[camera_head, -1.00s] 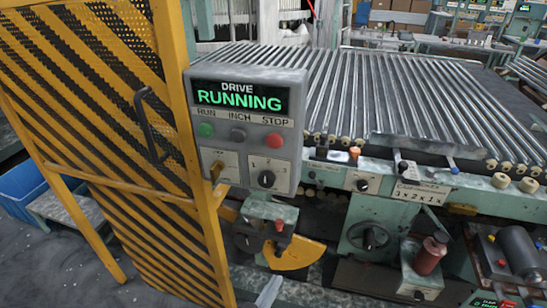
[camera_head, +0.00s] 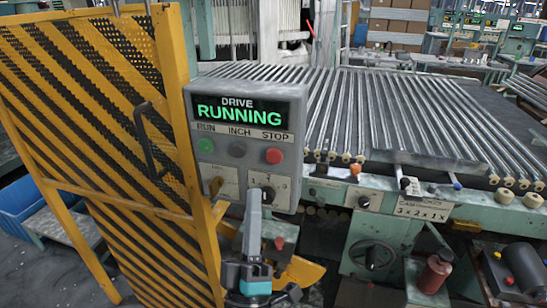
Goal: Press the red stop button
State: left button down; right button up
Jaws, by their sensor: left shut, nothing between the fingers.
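The red stop button (camera_head: 273,156) is at the right of the button row on the grey control box (camera_head: 290,110), under the label STOP. My right gripper is not in view.
A green run button (camera_head: 205,146) and a dark inch button (camera_head: 237,149) sit left of the stop button. A yellow-and-black striped guard door (camera_head: 100,130) with a black handle stands at left. A roller bed (camera_head: 390,115) lies behind and right of the box.

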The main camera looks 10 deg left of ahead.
aim_at(274, 151)
pick_arm(q)
jog(key=shift+w, duration=0.1)
jog(key=shift+w+d+b, duration=0.15)
jog(key=shift+w+b, duration=1.4)
jog(key=shift+w, duration=3.2)
jog(key=shift+w+b, duration=0.4)
jog(key=shift+w, duration=0.05)
jog(key=shift+s, duration=0.15)
jog(key=shift+s+p, duration=0.5)
jog(key=shift+s, duration=0.25)
